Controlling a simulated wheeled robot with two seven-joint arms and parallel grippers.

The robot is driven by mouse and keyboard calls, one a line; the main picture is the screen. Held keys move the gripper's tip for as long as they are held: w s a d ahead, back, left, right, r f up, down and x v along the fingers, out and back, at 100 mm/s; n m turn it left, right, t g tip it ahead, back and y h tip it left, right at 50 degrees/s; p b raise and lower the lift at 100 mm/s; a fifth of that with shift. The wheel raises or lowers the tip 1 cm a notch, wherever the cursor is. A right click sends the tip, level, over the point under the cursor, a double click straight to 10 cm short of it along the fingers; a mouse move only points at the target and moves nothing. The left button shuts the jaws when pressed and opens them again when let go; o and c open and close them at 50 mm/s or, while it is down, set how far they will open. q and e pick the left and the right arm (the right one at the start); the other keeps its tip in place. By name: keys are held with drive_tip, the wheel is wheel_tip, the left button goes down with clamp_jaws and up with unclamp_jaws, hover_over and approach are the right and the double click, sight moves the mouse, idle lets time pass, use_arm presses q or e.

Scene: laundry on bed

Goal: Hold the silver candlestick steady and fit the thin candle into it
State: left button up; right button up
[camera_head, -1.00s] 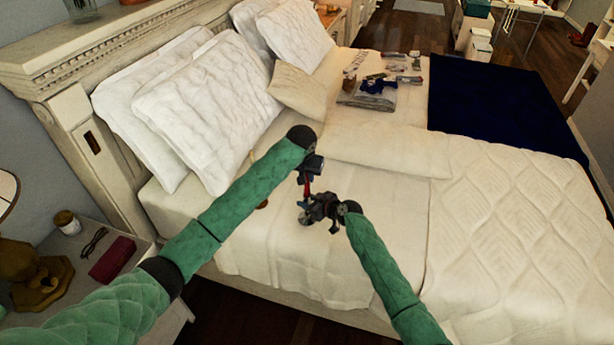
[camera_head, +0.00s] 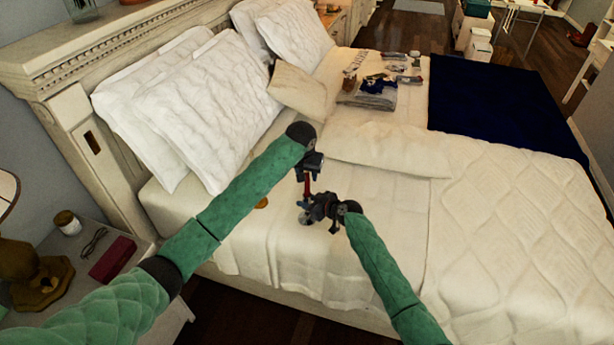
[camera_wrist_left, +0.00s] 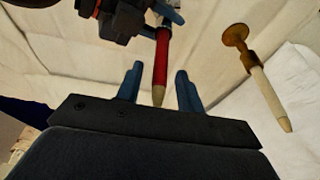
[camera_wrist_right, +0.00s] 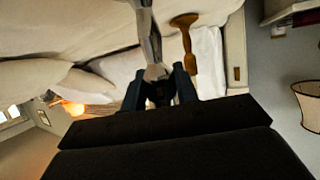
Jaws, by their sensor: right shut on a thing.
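The thin red candle (camera_head: 307,186) stands roughly upright above the silver candlestick (camera_head: 304,219), whose foot shows on the bed. In the left wrist view the candle (camera_wrist_left: 162,58) has its tip between the spread fingers of my left gripper (camera_wrist_left: 159,85), touching neither. My left gripper (camera_head: 308,172) is open at the candle's top. My right gripper (camera_head: 316,208) is shut on the silver candlestick, whose stem (camera_wrist_right: 148,38) shows in the right wrist view. My right gripper's fingers hide the joint between candle and candlestick, so how deep the candle sits cannot be told.
White pillows (camera_head: 200,110) are at the headboard. Folded clothes (camera_head: 375,95) lie farther back. The bed to the right is clear.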

use_arm(q)
drive_tip(key=d+v, duration=0.1)
drive_tip(key=v, duration=0.9)
drive_tip(key=shift+a+r, duration=0.25)
drive_tip(key=shift+a, duration=0.2)
drive_tip(key=shift+s+f, duration=0.1)
drive_tip(key=s+a+f+n+t, duration=0.1)
drive_tip(key=s+a+f, duration=0.45)
drive_tip(key=f, duration=1.05)
drive_tip(key=s+a+f+t+h, duration=0.1)
drive_tip(key=s+a+f, duration=0.1)
drive_tip(key=s+f, duration=0.95)
drive_tip(key=s+a+f+n+t, duration=0.1)
drive_tip(key=s+a+f, duration=0.2)
drive_tip(key=f, duration=1.7)
drive_tip(key=s+a+f+g, duration=0.1)
drive_tip(key=s+a+f, duration=0.3)
drive_tip(key=s+f, duration=0.5)
drive_tip(key=s+a+f+g+y, duration=0.1)
drive_tip(key=s+a+f, duration=0.2)
drive_tip(key=s+f, duration=0.6)
drive_tip(key=s+a+f+g, duration=0.1)
drive_tip(key=s+a+f, duration=0.3)
drive_tip(key=s+f, duration=0.6)
drive_tip(key=s, duration=1)
drive_tip(key=shift+s+a+m+g+y, duration=0.15)
drive_tip(key=shift+a+m+g+y, duration=0.15)
drive_tip(key=shift+m+g+y, duration=0.1)
